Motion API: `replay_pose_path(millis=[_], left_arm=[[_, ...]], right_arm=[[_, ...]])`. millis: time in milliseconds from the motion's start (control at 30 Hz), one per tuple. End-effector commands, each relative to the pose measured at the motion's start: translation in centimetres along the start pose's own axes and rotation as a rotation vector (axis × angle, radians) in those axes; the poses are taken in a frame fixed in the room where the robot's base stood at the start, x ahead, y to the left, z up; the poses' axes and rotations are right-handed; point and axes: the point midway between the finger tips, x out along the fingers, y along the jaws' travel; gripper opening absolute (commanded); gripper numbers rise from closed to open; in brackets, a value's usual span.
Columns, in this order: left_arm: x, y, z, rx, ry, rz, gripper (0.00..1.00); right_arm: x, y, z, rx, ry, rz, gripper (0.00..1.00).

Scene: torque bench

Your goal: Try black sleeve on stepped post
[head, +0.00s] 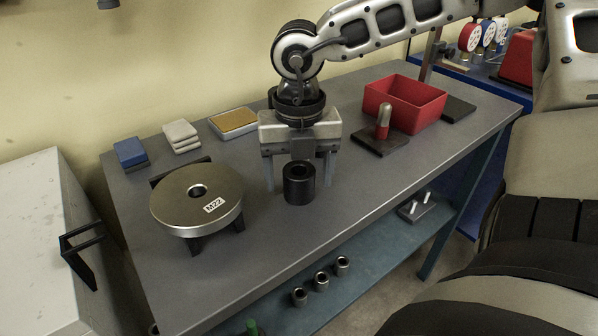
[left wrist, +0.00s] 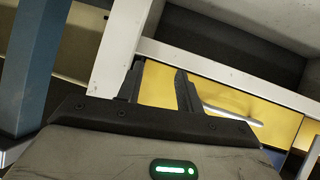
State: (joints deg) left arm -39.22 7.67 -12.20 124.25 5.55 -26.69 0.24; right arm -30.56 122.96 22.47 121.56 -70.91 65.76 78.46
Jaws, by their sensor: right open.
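The black sleeve (head: 300,194) stands upright on the grey bench, its round bore facing up. My right gripper (head: 299,178) points straight down over it, open, with one finger on each side of the sleeve. The sleeve rests on the bench, and I see gaps between it and the fingers. The stepped post (head: 383,124), red below with a silver tip, stands on a dark base plate right of the gripper; nothing is on it. My left gripper (left wrist: 158,82) shows in the left wrist view with its dark fingers apart and nothing between them.
A round steel disc fixture (head: 170,207) stands left of the sleeve. A red bin (head: 432,105) is behind the post. Blue blocks (head: 130,152), pale blocks (head: 181,136) and a yellow-topped tray (head: 233,122) line the back. The bench's front is clear.

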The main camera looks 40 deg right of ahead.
Motion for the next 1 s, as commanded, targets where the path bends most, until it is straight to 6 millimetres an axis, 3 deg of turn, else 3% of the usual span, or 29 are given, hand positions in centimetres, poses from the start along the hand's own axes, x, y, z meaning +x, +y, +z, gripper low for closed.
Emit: replay_pose_path(millis=[33, 267, 300, 567, 733, 867, 1000], left_arm=[[0.0, 0.0, 0.0, 0.000, 0.000, 0.000, 0.36], [0.0, 0.0, 0.0, 0.000, 0.000, 0.001, 0.36], [0.0, 0.0, 0.0, 0.000, 0.000, 0.001, 0.36], [-0.2, 0.1, 0.2, -0.002, -0.006, 0.001, 0.36], [-0.3, 0.1, 0.4, -0.003, -0.011, 0.001, 0.36], [-0.3, 0.1, 0.3, -0.003, -0.011, 0.001, 0.36], [-0.4, 0.1, 0.2, -0.001, -0.011, 0.000, 0.36]], right_arm=[[0.0, 0.0, 0.0, 0.000, 0.000, 0.000, 0.66], [0.0, 0.0, 0.0, 0.000, 0.000, 0.000, 0.02], [-0.2, 0.1, 0.1, 0.000, -0.003, 0.002, 0.00], [-0.3, 0.1, 0.1, 0.000, -0.004, 0.002, 0.00], [-1.4, 0.1, 0.2, 0.002, -0.006, 0.003, 0.00], [-3.4, 0.1, 0.2, 0.000, -0.009, 0.005, 0.00], [-6.6, 0.1, 0.2, 0.000, -0.011, 0.005, 0.00]])
